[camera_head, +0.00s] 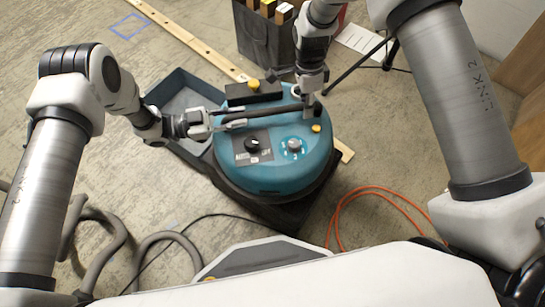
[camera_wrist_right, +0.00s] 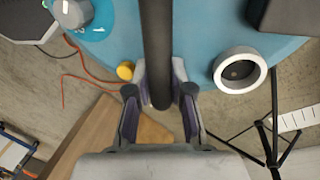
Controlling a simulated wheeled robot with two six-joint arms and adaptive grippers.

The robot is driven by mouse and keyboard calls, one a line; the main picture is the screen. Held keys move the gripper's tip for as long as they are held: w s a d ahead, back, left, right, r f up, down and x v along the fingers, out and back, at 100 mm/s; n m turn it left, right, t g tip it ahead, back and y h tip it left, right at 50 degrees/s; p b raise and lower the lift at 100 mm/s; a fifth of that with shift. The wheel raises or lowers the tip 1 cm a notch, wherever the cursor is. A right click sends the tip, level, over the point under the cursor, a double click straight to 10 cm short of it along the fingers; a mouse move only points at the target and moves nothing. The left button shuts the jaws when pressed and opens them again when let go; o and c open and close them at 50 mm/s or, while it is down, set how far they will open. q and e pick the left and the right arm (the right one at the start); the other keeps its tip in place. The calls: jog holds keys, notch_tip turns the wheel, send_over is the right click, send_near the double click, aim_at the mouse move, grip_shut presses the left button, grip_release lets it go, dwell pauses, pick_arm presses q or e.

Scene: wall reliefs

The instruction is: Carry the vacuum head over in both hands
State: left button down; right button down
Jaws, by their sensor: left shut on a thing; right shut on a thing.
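The vacuum head (camera_head: 285,170) is a round teal cover with a black knob, a grey knob and yellow latches. A black bar handle (camera_head: 262,113) crosses its top. My left gripper (camera_head: 213,124) is shut on the handle's left end. My right gripper (camera_head: 309,101) is shut on its right end. In the right wrist view, the handle (camera_wrist_right: 157,45) runs between the fingers of my right gripper (camera_wrist_right: 160,100), with the teal cover (camera_wrist_right: 205,25) behind it. A dark rim shows below the head; I cannot tell whether they touch.
A grey open tray (camera_head: 178,87) lies behind and left of the head. An orange cable (camera_head: 372,190) lies on the floor at right, a grey hose (camera_head: 100,235) at left. A black tripod (camera_wrist_right: 270,130) stands nearby.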

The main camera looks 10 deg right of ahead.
pick_arm(q)
jog(key=c, duration=1.2)
grip_release()
jog(key=shift+f, duration=0.1)
pick_arm(e)
jog(key=c, duration=1.2)
grip_release()
pick_arm(q)
jog(key=shift+o, duration=0.9)
jog(key=shift+s, duration=0.1)
pick_arm(e)
jog(key=shift+o, duration=0.8)
pick_arm(q)
jog(key=a, duration=1.2)
pick_arm(e)
notch_tip(320, 180, up, 12)
jog(key=w, duration=0.2)
jog(key=shift+w, duration=0.15)
jog(key=shift+f, duration=0.15)
